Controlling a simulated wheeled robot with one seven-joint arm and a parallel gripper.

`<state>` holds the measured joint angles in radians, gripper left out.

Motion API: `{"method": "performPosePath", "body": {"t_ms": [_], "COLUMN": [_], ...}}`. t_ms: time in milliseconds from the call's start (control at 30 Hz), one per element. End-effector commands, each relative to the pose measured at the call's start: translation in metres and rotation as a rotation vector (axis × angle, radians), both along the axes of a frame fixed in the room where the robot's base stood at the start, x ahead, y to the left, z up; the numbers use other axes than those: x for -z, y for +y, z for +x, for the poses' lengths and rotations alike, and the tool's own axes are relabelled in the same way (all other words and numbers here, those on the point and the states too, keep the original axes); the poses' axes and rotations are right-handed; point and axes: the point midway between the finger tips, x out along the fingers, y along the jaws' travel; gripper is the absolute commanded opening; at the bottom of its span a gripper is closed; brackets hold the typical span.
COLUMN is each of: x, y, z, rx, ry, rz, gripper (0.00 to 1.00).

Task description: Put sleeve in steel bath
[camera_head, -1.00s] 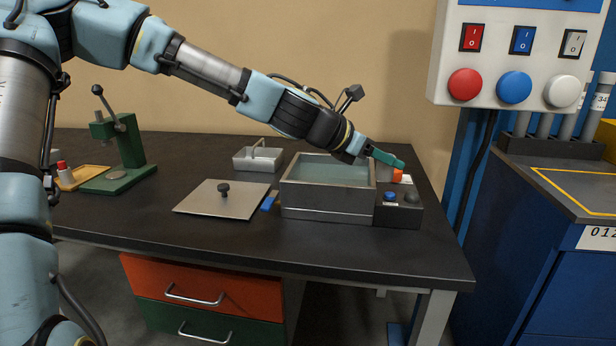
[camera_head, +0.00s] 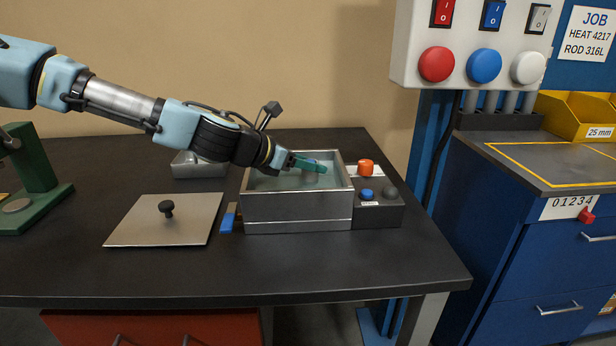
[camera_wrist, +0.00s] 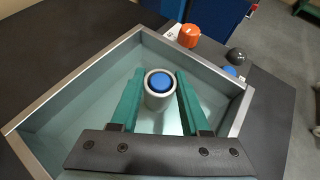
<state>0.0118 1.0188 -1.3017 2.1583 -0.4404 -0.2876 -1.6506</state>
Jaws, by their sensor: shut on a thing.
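The steel bath (camera_head: 297,207) is an open rectangular tank of pale liquid on the dark bench. Its rim (camera_wrist: 75,83) frames most of the wrist view. My gripper (camera_head: 312,166) reaches in over the bath from the left. In the wrist view my gripper (camera_wrist: 159,88) has its green fingers on both sides of the sleeve (camera_wrist: 159,96), a grey upright cylinder with a blue round centre at its top. The gripper is shut on it. The sleeve (camera_head: 310,177) shows just below the fingers, inside the bath's outline. I cannot tell whether its bottom touches the bath floor.
A control box (camera_head: 377,212) with an orange knob (camera_head: 366,168) stands against the bath's right side. A flat steel lid (camera_head: 150,228) with a black knob lies left of it, with a blue-ended item (camera_head: 229,218) between. A small tray (camera_head: 198,170) sits behind. The front bench is clear.

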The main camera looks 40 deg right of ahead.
Motion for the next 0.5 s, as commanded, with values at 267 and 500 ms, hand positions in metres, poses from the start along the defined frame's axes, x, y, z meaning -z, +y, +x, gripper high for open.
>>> {"method": "performPosePath", "body": {"t_ms": [267, 500], "x": [0.031, 0.031], "y": [0.0, 0.0], "z": [-0.001, 0.0], "rx": [0.001, 0.0], "ry": [0.002, 0.0], "rz": [0.0, 0.0], "gripper": [0.0, 0.0]}}
